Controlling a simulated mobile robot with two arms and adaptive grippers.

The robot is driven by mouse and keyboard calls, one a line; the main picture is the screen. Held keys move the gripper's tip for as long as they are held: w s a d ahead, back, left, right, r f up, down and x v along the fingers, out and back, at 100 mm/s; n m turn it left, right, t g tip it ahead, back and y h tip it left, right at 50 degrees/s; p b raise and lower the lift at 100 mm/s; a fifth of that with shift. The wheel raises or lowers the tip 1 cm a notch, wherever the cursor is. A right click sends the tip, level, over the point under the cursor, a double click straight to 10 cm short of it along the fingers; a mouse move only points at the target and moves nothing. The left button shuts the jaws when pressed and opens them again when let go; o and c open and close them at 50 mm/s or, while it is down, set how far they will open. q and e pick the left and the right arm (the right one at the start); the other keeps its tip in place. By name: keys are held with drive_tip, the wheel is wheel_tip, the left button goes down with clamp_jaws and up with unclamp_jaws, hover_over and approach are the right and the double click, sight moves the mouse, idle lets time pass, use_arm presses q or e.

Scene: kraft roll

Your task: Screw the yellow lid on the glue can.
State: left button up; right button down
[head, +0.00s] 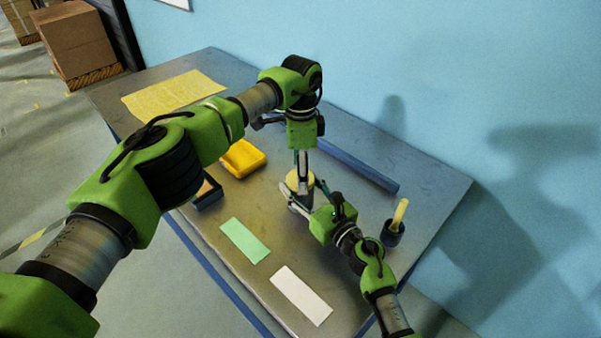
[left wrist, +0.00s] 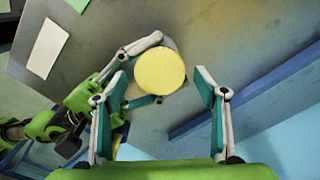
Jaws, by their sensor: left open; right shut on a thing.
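The yellow lid (head: 294,181) sits at the top of the grey glue can (head: 297,207) on the bench. In the left wrist view the lid (left wrist: 160,72) is a plain round disc hiding most of the can (left wrist: 170,44). How tightly it is seated cannot be told. My right gripper (head: 303,191) is shut on the can from the right, low beneath the lid. My left gripper (head: 301,172) points down from above. Its open fingers stand on either side of the lid in the left wrist view (left wrist: 162,80), with a gap at the right finger.
A blue bar (head: 360,170) lies behind the can. A dark cup (head: 392,234) with a pale handle stands right. A green card (head: 245,240), a white card (head: 301,295), a yellow block (head: 243,158), a dark tray (head: 208,191) and a yellow sheet (head: 170,94) lie front and left.

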use_arm(q)
wheel_tip(320, 180, up, 4)
drive_tip(key=shift+f, duration=0.25)
drive_tip(key=shift+c, duration=0.3)
drive_tip(key=shift+r+n, duration=0.3)
drive_tip(key=shift+r, duration=0.05)
drive_tip(key=shift+r+n, duration=1.4)
drive_tip(key=shift+n, duration=0.1)
drive_tip(key=shift+f, duration=4.05)
